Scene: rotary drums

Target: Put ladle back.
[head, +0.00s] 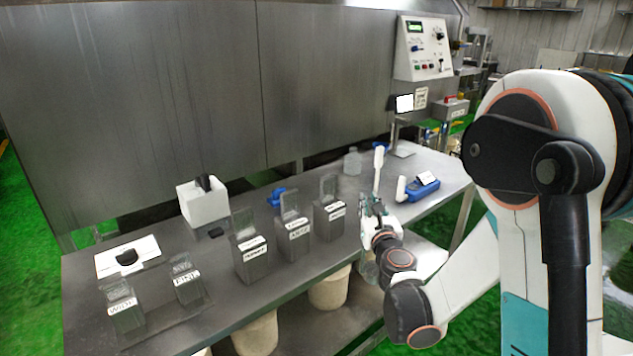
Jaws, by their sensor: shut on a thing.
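A white upright handle, which I take for the ladle (378,165), rises from between the fingers of my gripper (374,210). My gripper is shut on it at the front edge of the metal table (345,250), right of the labelled containers. The ladle's handle stands nearly vertical. Its lower end is hidden by my fingers and wrist, so I cannot tell where its bowl is.
Labelled grey containers with clear upper parts stand on the table, including one (296,230) in the middle. A white box (203,202) and a blue device (422,188) stand farther back. A control panel (424,48) rises behind. Pale buckets (329,290) sit below.

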